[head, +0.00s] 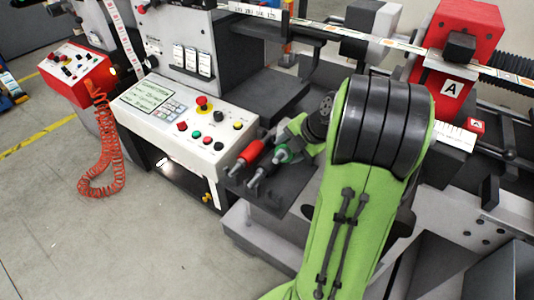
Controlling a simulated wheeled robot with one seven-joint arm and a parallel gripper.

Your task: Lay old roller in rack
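A dark grey rack (292,193) sticks out from the machine front, right of the control panel. I cannot tell which is the old roller. My gripper (287,145) is at this second roller, reaching in from the right. Its fingers are too small and partly hidden, so I cannot tell whether they hold the roller or whether it rests in the rack.
The control panel (187,127) with buttons stands just left of the rack. A red unit marked A (455,85) and a label web (398,48) lie at the upper right. A coiled red cable (100,150) hangs at left. The floor (120,240) at lower left is clear.

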